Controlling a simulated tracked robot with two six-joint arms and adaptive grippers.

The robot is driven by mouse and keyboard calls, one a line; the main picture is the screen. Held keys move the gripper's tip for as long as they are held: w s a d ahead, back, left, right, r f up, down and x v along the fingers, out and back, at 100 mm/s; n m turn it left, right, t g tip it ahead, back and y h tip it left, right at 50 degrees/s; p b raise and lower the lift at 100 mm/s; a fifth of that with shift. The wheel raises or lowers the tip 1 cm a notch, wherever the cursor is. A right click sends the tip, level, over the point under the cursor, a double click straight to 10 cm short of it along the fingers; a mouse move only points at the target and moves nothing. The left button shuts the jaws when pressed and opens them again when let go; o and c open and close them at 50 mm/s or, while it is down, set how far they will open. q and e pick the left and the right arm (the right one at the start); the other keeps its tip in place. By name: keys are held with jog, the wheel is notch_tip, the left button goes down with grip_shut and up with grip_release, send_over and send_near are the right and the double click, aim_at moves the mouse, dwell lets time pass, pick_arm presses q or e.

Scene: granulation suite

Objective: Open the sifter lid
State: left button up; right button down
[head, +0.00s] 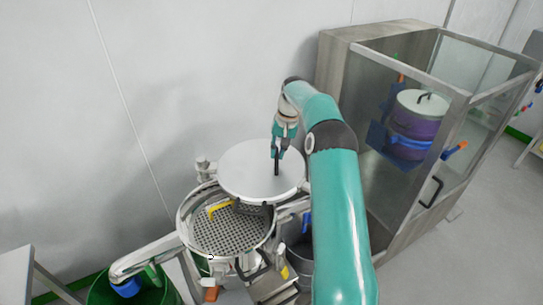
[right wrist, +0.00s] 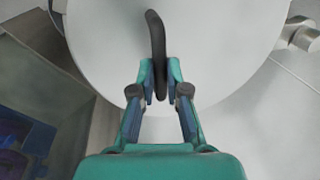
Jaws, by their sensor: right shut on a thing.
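The sifter (head: 184,222) stands by the wall in the head view, with a round perforated screen (head: 225,238) exposed. Its lid (head: 245,165), a pale round disc, is off to the far right of the screen and overlaps only the screen's back right part. A dark upright handle (head: 276,163) stands on the lid. My right gripper (head: 279,153) is at this handle. In the right wrist view the fingers (right wrist: 160,80) close around the dark handle (right wrist: 155,38), over the pale lid (right wrist: 220,40). My left gripper is not in view.
A yellow piece (head: 217,210) lies at the screen. A glass-sided cabinet (head: 355,125) with a purple pot (head: 412,130) inside stands on the right. A green bin (head: 165,290) sits under the spout at lower left. A grey bench (head: 22,268) is at far left.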

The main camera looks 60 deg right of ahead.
jog(key=shift+w+d+n, duration=0.4)
jog(key=shift+w+d, duration=0.3)
jog(key=shift+w, duration=0.05)
jog(key=c, duration=1.2)
grip_release()
jog(key=shift+w, duration=0.1)
